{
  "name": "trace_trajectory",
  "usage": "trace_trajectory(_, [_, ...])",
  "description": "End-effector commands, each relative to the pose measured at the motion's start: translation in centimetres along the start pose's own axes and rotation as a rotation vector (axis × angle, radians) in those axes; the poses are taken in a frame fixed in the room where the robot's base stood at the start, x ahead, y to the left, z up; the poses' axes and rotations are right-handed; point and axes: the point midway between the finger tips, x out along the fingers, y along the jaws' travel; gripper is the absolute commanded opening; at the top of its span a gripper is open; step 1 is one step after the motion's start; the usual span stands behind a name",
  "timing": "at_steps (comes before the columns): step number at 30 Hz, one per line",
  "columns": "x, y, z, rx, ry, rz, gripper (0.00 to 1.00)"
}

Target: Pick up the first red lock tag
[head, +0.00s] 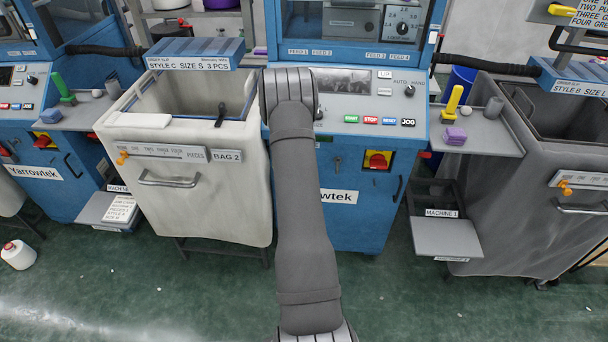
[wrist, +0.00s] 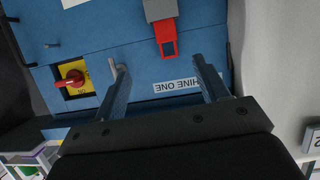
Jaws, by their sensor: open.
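A red tag (wrist: 167,42) hangs below a grey holder (wrist: 158,10) on the blue machine front in the wrist view. In the head view my arm covers the middle of the machine; the gripper and this tag cannot be made out there.
A red rotary switch on a yellow plate (wrist: 72,82) sits beside the fingers; it also shows in the head view (head: 377,161). A pale bag bin (head: 200,205) stands left of the machine, a grey bin (head: 500,220) right. A small shelf (head: 447,240) juts out low.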

Motion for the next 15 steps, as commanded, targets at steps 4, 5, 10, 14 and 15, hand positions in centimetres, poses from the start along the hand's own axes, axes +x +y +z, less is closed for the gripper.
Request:
trace_trajectory(4, [-0.9,-1.2,0.3,0.039,-0.01,-0.009,0.67])
trace_trajectory(5, [-0.7,-1.2,0.3,0.042,-0.01,-0.009,0.67])
trace_trajectory(10, [2.2,-1.2,0.3,0.045,-0.009,-0.008,0.67])
trace_trajectory(14, [5.1,-1.2,0.3,0.044,-0.009,-0.007,0.67])
trace_trajectory(15, [5.9,-1.2,0.3,0.043,-0.009,-0.007,0.67])
